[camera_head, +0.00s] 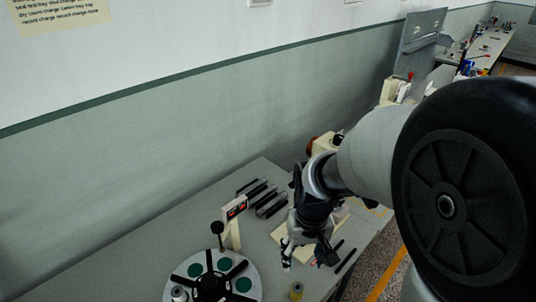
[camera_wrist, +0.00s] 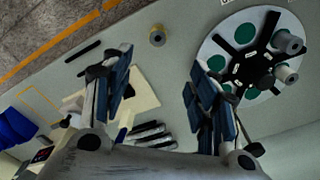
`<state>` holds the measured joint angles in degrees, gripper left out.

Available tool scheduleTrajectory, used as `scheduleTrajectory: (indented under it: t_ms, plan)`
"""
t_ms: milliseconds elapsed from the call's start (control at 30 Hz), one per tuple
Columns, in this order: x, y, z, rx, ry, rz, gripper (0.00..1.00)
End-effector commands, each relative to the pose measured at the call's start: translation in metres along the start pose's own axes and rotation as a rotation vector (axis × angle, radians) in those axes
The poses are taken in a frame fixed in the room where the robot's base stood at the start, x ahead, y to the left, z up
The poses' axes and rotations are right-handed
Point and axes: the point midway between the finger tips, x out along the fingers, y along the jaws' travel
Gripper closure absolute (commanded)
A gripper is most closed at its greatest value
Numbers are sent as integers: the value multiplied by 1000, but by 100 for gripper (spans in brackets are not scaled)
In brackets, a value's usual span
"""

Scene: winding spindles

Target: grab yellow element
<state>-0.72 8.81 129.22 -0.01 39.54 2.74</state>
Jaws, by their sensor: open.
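The yellow element is a small yellow spool (camera_head: 296,291) standing on the grey table near its front edge, at the bottom of the head view. In the wrist view the yellow spool (camera_wrist: 157,37) is at the top middle, beyond and between the fingertips. My gripper (camera_head: 306,260) is above the table, a little behind the spool in the head view. In the wrist view my gripper (camera_wrist: 161,68) has its two blue-padded fingers wide apart with nothing between them. It does not touch the spool.
A round white plate (camera_head: 254,281) with green discs, black arms and grey spools stands left of the spool. Several dark rods (camera_head: 262,199) lie behind my gripper. A cream board (camera_wrist: 142,92) and thin black bars (camera_head: 345,261) lie near it. Table around the spool is clear.

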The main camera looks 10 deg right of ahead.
Motion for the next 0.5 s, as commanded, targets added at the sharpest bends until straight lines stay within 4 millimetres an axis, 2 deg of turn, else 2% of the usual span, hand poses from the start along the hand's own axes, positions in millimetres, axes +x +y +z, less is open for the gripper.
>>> scheduleTrajectory:
  t_ms: [100,267,500]
  plan:
    - [19,-1,-6,3,-34,2,46]
    - [36,-1,-7,4,-45,2,46]
    - [87,-1,-4,4,-48,2,46]
